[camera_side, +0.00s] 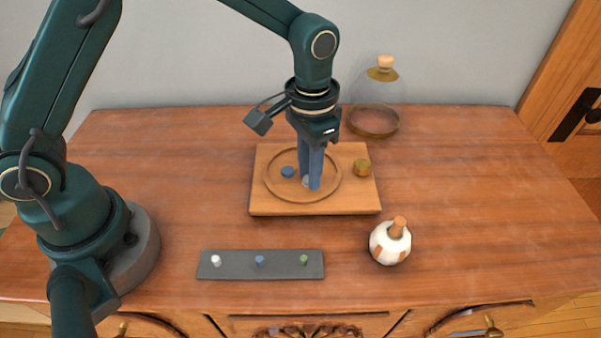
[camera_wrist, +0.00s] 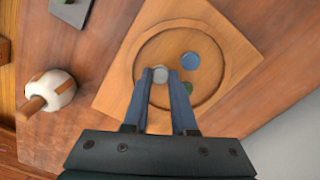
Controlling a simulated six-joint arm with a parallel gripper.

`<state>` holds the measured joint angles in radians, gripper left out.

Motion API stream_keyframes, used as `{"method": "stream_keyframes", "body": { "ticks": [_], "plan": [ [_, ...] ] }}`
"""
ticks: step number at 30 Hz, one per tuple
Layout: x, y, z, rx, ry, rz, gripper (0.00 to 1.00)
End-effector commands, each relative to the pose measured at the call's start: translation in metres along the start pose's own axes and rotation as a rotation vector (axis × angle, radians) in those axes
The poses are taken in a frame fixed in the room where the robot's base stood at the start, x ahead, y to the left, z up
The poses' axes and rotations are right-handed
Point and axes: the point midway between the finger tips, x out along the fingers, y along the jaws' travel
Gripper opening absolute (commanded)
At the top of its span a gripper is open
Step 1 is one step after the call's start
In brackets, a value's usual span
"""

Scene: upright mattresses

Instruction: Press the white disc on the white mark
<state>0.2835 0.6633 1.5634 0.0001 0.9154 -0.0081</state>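The white disc (camera_wrist: 160,74) lies within the round recess of the wooden board (camera_side: 260,200). My gripper (camera_wrist: 160,75) points down over the board, with one blue finger at each side of the disc near the fingertips. The disc about fills the gap, but I cannot tell whether the fingers grip it. In the side view the disc (camera_side: 306,181) is partly hidden by the fingers. A dark grey strip (camera_side: 238,270) in front of the board carries a small raised white mark (camera_side: 216,260) at its left end, then a blue one (camera_side: 260,260) and a green one (camera_side: 304,259).
A blue disc (camera_wrist: 190,58) and a green disc (camera_wrist: 188,88) also lie in the recess. A brass-coloured knob (camera_side: 362,167) stands on the board's right side. A white-and-brown pot (camera_side: 390,243) stands at front right, a glass dome (camera_side: 374,120) behind. The table's right side is clear.

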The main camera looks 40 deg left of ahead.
Motion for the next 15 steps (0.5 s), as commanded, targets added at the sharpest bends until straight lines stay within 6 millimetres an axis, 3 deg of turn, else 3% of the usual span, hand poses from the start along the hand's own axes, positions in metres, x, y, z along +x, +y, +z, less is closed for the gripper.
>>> {"method": "stream_keyframes", "body": {
  "ticks": [15],
  "plan": [
    [-0.0013, 0.0, -0.0001, 0.0, 0.001, 0.0, 0.22]
  ]
}}
